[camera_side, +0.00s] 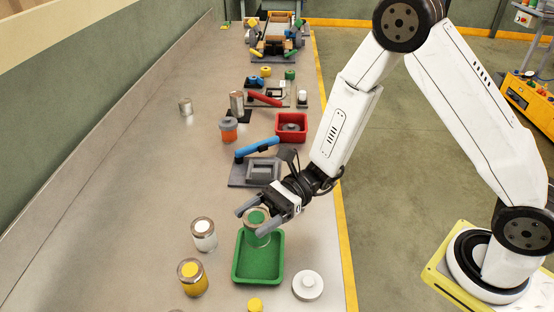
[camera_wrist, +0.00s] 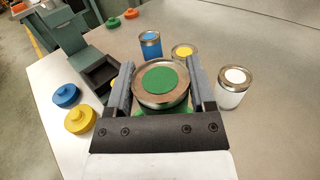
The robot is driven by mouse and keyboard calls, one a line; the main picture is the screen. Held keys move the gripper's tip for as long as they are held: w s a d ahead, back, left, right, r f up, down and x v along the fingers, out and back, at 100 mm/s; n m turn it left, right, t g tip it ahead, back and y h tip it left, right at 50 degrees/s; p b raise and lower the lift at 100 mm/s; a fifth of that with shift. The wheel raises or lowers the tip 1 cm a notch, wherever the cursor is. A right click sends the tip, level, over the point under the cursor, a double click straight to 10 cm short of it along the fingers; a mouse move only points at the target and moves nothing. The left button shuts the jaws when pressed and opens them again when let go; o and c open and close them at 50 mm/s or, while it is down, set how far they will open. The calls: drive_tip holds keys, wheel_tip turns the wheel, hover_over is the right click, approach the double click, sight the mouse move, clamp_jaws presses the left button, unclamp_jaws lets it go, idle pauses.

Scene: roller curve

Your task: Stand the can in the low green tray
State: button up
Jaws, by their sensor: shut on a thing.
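A metal can with a green top (camera_side: 257,219) is held between the two fingers of my gripper (camera_side: 253,214), at the far end of the low green tray. In the wrist view the can (camera_wrist: 160,82) sits upright between the fingers of my gripper (camera_wrist: 160,85), which are shut on it. The low green tray (camera_side: 258,272) lies on the bench, its near floor bare. The can overlaps the tray's far part in the side view; I cannot tell whether its base touches the tray floor. In the wrist view the can and gripper hide most of the tray.
A white-topped can (camera_side: 204,235) and a yellow-topped can (camera_side: 192,278) stand left of the tray. A white round lid (camera_side: 308,285) lies to its right. A grey fixture with a blue handle (camera_side: 256,170) and a red tray (camera_side: 291,126) stand beyond.

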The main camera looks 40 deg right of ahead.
sight(258, 240)
drive_tip(key=shift+f, duration=1.65)
drive_tip(key=shift+f, duration=0.15)
drive_tip(key=shift+f, duration=1.65)
drive_tip(key=shift+f, duration=0.15)
drive_tip(key=o, duration=1.3)
drive_tip(key=shift+o, duration=0.2)
drive_tip(key=shift+d, duration=6.05)
